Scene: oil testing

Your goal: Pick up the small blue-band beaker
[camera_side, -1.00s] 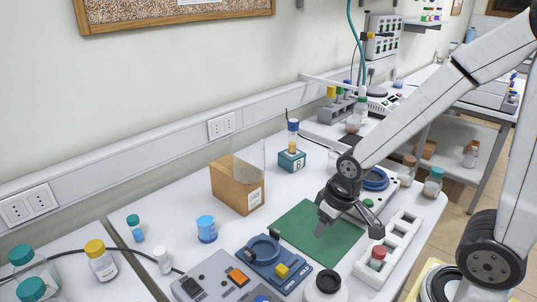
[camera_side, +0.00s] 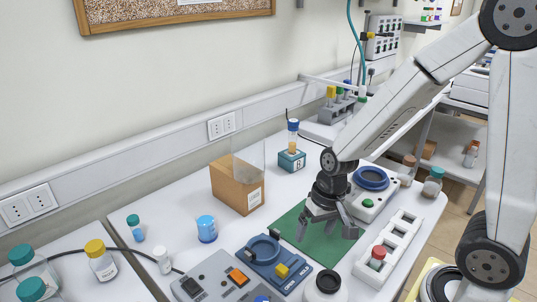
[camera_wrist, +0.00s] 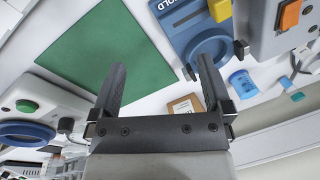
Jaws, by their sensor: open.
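The small blue-band beaker (camera_side: 207,229) stands upright on the white table, left of the green mat (camera_side: 330,246) in the side view. In the wrist view a blue beaker (camera_wrist: 243,84) shows to the right of my fingers. My gripper (camera_side: 326,230) points down above the green mat, with its fingers spread and nothing between them. The wrist view also shows my gripper (camera_wrist: 161,63) open and empty. It is well apart from the beaker, to its right in the side view.
A cardboard box (camera_side: 237,187) stands behind the beaker. The blue HOLD station (camera_side: 268,250) and a grey panel (camera_side: 222,281) lie in front. A white rack (camera_side: 396,243) with a red-capped vial is at the right. A teal block (camera_side: 291,161) holds a blue-capped vial.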

